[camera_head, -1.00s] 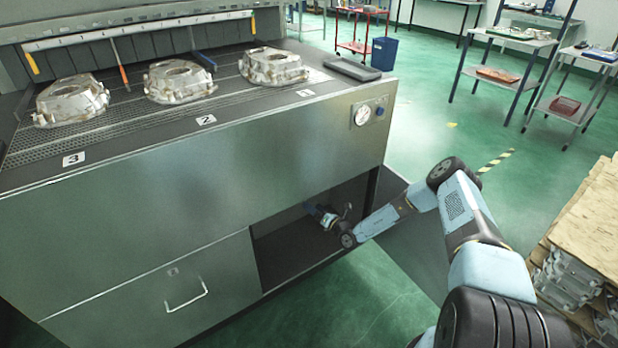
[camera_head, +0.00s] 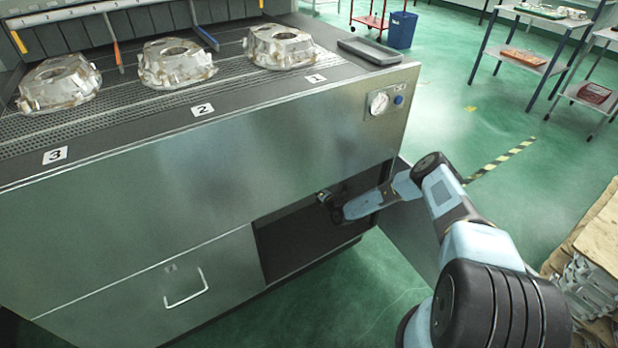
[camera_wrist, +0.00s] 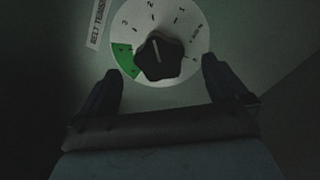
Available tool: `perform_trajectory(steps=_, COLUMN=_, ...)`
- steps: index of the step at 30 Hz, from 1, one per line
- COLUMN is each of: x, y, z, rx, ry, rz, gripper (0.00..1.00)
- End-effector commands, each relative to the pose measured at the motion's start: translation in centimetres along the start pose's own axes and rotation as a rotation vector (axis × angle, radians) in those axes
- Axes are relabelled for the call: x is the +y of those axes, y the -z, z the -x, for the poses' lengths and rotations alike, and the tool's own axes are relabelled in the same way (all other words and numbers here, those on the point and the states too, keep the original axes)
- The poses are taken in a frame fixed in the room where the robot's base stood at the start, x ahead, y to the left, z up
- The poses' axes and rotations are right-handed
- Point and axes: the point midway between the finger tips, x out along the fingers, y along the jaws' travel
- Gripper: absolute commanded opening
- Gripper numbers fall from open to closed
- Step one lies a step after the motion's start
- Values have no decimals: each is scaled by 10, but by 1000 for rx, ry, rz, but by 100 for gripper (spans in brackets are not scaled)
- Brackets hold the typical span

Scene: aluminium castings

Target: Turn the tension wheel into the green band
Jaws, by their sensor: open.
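The tension wheel is a black lobed knob (camera_wrist: 160,60) on a white numbered dial (camera_wrist: 190,50) in the wrist view. A green band (camera_wrist: 125,62) lies on the dial's left side. The white line on the knob points up, roughly toward the 2, clear of the green band. My gripper (camera_wrist: 160,66) is open, its fingers either side of the dial's lower part, with the knob between and apart from both. In the head view my gripper (camera_head: 326,198) reaches into the dark open bay (camera_head: 300,235) of the metal bench (camera_head: 230,165); the wheel is not visible there.
A belt tension label (camera_wrist: 97,22) is beside the dial. Three castings, including one by number 1 (camera_head: 282,47), sit on the bench top. An open door panel (camera_head: 408,235) stands beside my arm.

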Motion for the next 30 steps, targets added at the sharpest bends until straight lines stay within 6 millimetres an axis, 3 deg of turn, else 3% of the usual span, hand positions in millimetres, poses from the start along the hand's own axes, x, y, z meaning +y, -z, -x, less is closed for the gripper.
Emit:
perform_trajectory(steps=6, x=1, y=1, z=-38, rx=1, ry=-2, rz=2, gripper=100)
perform_trajectory(steps=12, x=1, y=1, z=-58, rx=1, ry=-2, rz=3, gripper=100)
perform_trajectory(steps=25, x=1, y=1, z=-66, rx=2, ry=-1, rz=0, gripper=100)
perform_trajectory(steps=30, x=1, y=1, z=-66, rx=2, ry=-1, rz=0, gripper=86)
